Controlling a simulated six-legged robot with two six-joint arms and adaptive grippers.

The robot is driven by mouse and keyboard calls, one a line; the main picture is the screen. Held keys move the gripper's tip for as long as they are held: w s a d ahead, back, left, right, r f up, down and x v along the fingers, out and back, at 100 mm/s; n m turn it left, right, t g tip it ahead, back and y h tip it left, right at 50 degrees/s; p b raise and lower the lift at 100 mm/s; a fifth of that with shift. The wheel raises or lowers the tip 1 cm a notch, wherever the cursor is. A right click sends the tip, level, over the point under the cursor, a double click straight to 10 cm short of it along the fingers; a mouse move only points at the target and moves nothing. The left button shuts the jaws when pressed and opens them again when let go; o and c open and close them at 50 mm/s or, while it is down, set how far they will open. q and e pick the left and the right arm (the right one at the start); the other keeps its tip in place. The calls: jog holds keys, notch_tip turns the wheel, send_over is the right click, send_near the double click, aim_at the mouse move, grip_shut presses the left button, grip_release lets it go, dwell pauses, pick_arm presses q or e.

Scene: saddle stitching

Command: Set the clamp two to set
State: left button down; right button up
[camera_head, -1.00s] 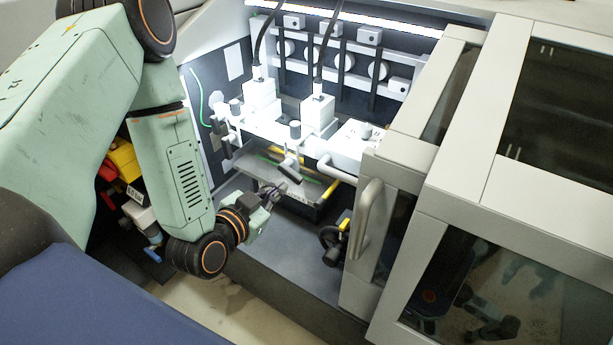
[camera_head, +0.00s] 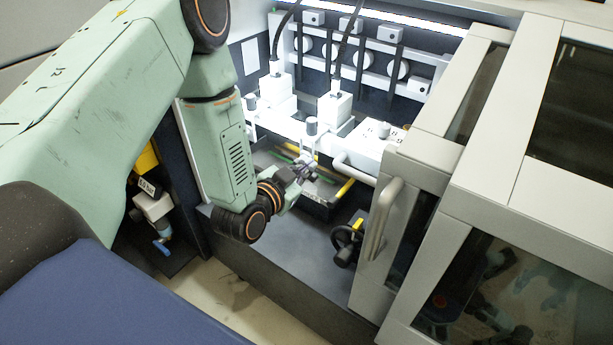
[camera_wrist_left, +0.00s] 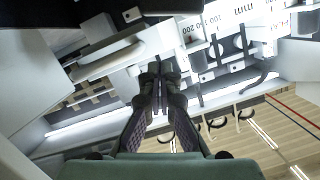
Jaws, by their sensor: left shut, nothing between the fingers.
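My left gripper (camera_head: 303,166) is inside the open machine bay, its fingers shut with nothing between them. It is at the pale clamp lever (camera_head: 309,145) under the right-hand white stitching head (camera_head: 335,107). The gripper covers the lever's lower end, so I cannot tell the lever's exact position or whether the fingers touch it. In the left wrist view the two dark fingers (camera_wrist_left: 161,80) point together at white machine parts. My right gripper is not in view.
An open door with a grey handle (camera_head: 384,218) bounds the bay at right. A black handwheel (camera_head: 346,243) sits low near it. A white bar (camera_head: 353,170) and a yellow-edged tray (camera_head: 343,190) lie just right of the gripper.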

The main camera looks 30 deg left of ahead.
pick_arm(q)
jog(key=w+f, duration=0.1)
jog(key=f+b, duration=0.1)
jog(key=w+a+f, duration=0.1)
jog(key=f, duration=0.1)
jog(key=shift+w+f, duration=0.1)
jog(key=shift+w, duration=0.25)
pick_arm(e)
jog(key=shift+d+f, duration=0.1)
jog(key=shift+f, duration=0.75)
pick_arm(q)
jog(key=shift+d, duration=0.1)
jog(key=shift+w+f, duration=0.1)
jog(key=shift+f+m+b, duration=0.1)
jog(key=shift+m+b, duration=0.2)
jog(key=shift+b, duration=0.15)
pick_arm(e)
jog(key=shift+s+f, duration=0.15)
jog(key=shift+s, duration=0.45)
